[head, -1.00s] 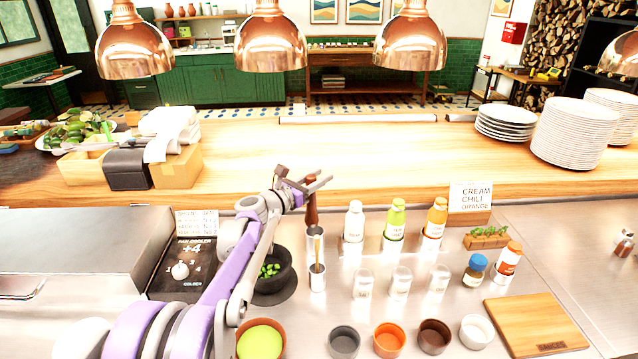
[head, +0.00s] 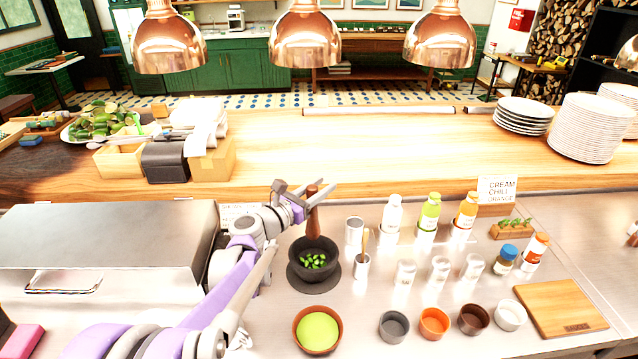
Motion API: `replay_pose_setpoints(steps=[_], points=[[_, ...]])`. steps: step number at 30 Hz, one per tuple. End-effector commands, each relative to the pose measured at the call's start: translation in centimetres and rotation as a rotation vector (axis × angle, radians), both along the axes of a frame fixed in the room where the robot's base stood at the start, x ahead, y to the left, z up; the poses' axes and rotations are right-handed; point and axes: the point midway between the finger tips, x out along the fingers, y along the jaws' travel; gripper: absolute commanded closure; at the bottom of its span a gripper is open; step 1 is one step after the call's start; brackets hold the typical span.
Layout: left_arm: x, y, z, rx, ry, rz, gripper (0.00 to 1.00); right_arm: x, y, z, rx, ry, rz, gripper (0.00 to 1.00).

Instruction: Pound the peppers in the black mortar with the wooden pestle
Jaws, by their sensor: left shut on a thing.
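The black mortar (head: 328,263) stands on a dark round mat on the steel counter, with green pepper pieces (head: 312,261) in its bowl. My left gripper (head: 312,192) is shut on the wooden pestle (head: 313,217). It holds the pestle upright, and in the picture the pestle's lower end shows at the mortar's far rim. I cannot tell whether it is inside the bowl or behind it. My right gripper is not in view.
A bowl of green sauce (head: 318,330) stands in front of the mortar. A metal cup with a brush (head: 361,266) and another metal cup (head: 354,231) stand close on its right. Bottles (head: 429,214) and small bowls (head: 434,322) stand farther right. A steel appliance (head: 110,240) is at left.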

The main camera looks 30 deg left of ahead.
Motion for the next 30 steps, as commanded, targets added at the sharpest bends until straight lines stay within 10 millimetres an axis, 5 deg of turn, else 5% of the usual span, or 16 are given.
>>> replay_pose_setpoints(steps=[21,30], points=[[-0.1,0.0,-7.4,0.000,0.005,0.000,1.00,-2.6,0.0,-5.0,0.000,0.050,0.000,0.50],[0.0,0.0,-8.6,-0.001,0.001,0.000,1.00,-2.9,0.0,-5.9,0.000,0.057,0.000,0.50]])
